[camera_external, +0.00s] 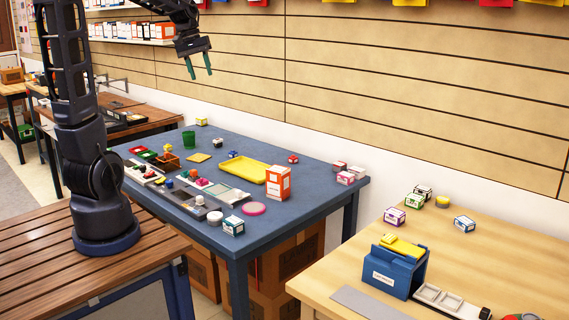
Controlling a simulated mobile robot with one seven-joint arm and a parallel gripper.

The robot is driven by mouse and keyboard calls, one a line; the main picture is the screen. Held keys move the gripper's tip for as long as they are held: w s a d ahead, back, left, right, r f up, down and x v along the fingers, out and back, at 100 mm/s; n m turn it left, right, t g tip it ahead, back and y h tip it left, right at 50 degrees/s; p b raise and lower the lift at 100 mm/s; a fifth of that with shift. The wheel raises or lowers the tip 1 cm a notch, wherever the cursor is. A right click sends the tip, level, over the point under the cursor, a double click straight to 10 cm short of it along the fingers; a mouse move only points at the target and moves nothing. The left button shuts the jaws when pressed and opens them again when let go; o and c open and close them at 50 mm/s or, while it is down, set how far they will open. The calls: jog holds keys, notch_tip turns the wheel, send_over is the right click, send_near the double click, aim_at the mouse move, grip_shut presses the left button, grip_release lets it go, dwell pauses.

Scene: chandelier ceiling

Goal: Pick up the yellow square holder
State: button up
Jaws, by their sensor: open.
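A small flat yellow square piece (198,157), likely the yellow square holder, lies on the blue table (318,178) toward its back left. Its fine shape is too small to tell. A larger yellow rectangular tray (247,172) lies to its right. My gripper (199,72) has two green fingers pointing down, apart and empty. It hangs high in front of the slatted wall, well above the blue table and touching nothing.
A green cup (188,139) and an orange-brown container (166,161) stand left of the yellow square. An orange-white box (278,182) stands right of the tray. Small blocks and grey trays line the table's front.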

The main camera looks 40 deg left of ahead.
jog(key=w+a+f+n+h, duration=0.2)
jog(key=w+a+f+n, duration=0.25)
jog(key=w+a, duration=0.65)
jog(key=n+t+h, duration=0.3)
jog(key=n+h, duration=0.2)
jog(key=n, duration=0.4)
send_over(168, 144)
jog(key=w+d, duration=0.1)
jog(key=d, duration=0.5)
notch_tip(168, 144, down, 20)
jog(key=s+a+f+n+t, duration=0.1)
jog(key=s+a+f, duration=0.1)
jog(key=a+f, duration=0.2)
jog(key=s+a+f+n+t+h, duration=0.1)
jog(key=s+a+f, duration=0.1)
jog(key=a+f, duration=0.3)
jog(key=s+a+f+n+t, duration=0.1)
jog(key=s+a+f+n, duration=0.1)
jog(key=a+f, duration=0.2)
jog(key=shift+s+a+f, duration=0.25)
jog(key=shift+s+a, duration=0.15)
jog(key=shift+a, duration=0.25)
jog(key=shift+f+t, duration=0.1)
jog(key=shift+t, duration=0.3)
jog(key=x, duration=1)
jog(key=shift+w+d+f, duration=0.1)
jog(key=shift+d, duration=0.2)
jog(key=c, duration=0.7)
jog(key=shift+c, duration=0.2)
